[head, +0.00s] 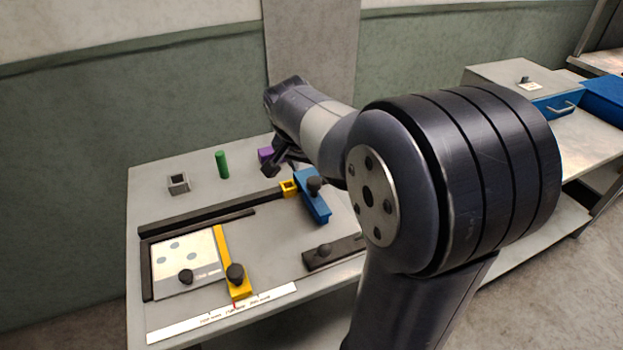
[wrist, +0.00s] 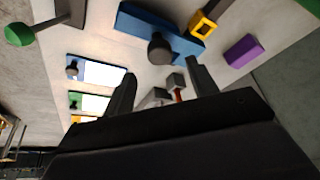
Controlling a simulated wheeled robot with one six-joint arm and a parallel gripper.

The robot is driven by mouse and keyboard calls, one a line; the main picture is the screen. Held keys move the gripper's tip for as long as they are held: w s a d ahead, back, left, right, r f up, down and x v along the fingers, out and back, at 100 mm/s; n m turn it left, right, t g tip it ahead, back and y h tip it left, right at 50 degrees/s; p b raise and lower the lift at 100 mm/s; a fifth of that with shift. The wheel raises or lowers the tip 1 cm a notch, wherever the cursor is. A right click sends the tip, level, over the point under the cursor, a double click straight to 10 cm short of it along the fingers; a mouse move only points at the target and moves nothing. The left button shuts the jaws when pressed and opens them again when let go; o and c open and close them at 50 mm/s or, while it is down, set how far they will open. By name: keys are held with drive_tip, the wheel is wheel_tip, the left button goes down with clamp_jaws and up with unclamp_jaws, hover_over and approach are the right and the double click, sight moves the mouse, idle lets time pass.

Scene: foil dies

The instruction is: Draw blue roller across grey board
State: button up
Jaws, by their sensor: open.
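The blue roller (head: 312,204) is a long blue block with a dark round knob. It lies on the table, right of a yellow square ring. It also shows in the wrist view (wrist: 185,45), ahead of my fingertips, its knob in line with the gap. The pale grey board (head: 185,249), with grey spots and a dark knob, lies at the left in a dark frame. My gripper (head: 275,160) is over the back of the table near the purple block. It is open and empty, its two fingers apart in the wrist view (wrist: 163,80).
A yellow bar (head: 223,254) with a dark knob lies along the board's right edge. The yellow ring (head: 289,187), purple block (head: 265,153), green cylinder (head: 222,165) and grey square cup (head: 178,183) stand behind. A dark knobbed bar (head: 345,250) lies in front of the roller.

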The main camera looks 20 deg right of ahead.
sight(314, 181)
drive_tip(key=x, duration=0.6)
drive_tip(key=shift+c, duration=0.2)
clamp_jaws()
idle(0.4)
